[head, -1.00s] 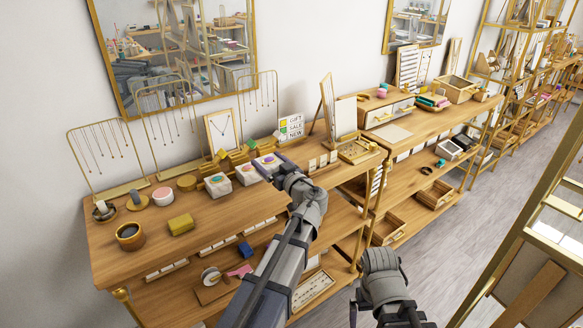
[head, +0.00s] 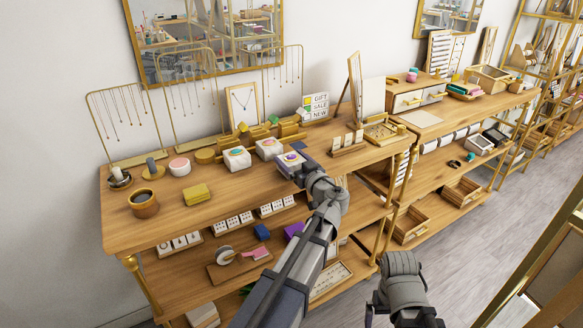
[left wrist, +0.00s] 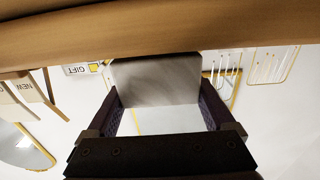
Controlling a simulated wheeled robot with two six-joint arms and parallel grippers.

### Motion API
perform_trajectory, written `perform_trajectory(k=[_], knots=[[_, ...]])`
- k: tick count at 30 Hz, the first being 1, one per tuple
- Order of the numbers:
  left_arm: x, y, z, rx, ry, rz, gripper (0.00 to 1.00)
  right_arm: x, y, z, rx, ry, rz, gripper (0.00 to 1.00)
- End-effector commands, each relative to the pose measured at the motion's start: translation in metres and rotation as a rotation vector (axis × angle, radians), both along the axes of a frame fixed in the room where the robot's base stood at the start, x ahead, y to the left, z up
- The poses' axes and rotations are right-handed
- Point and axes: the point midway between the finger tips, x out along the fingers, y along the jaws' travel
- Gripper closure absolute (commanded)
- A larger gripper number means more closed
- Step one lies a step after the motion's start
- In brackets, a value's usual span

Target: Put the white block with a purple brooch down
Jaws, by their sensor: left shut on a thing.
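The white block with a purple brooch (head: 291,159) is in my left gripper (head: 289,165), over the front part of the wooden counter (head: 230,198) in the head view. In the left wrist view the block (left wrist: 157,80) shows as a plain pale face between the two fingers of the left gripper (left wrist: 165,110). The wooden edge (left wrist: 150,32) runs right along the block there; I cannot tell whether they touch. My right gripper sits low at the bottom edge of the head view, mostly cut off, so its jaws do not show.
Two white blocks with coloured brooches (head: 237,158) (head: 268,149) stand to the left of the held block. A yellow block (head: 196,195) and a brown bowl (head: 144,204) are farther left. A small card stand (head: 348,145) is to the right. The counter's front middle is clear.

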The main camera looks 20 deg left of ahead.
Motion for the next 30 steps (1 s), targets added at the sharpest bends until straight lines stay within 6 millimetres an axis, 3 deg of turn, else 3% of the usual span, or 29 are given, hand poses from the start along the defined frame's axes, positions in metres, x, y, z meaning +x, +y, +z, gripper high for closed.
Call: perform_trajectory(k=[13,14,16,25,30], knots=[[0.0,0.0,-0.006,0.001,0.0,0.0,1.0,0.0,0.0,-0.006,0.0,0.0,0.0,0.0],[0.0,0.0,-0.004,0.0,0.0,0.0,0.09,0.0,0.0,-0.004,0.0,0.0,0.0,0.0],[0.0,0.0,-0.004,0.0,0.0,0.0,0.02,0.0,0.0,-0.004,0.0,0.0,0.0,0.0],[-0.001,0.0,-0.004,0.0,0.0,0.0,0.0,0.0,0.0,-0.004,0.0,0.0,0.0,0.0],[-0.016,-0.02,-0.004,0.0,0.0,-0.003,0.0,0.0,0.0,-0.004,0.0,0.0,0.0,0.0]])
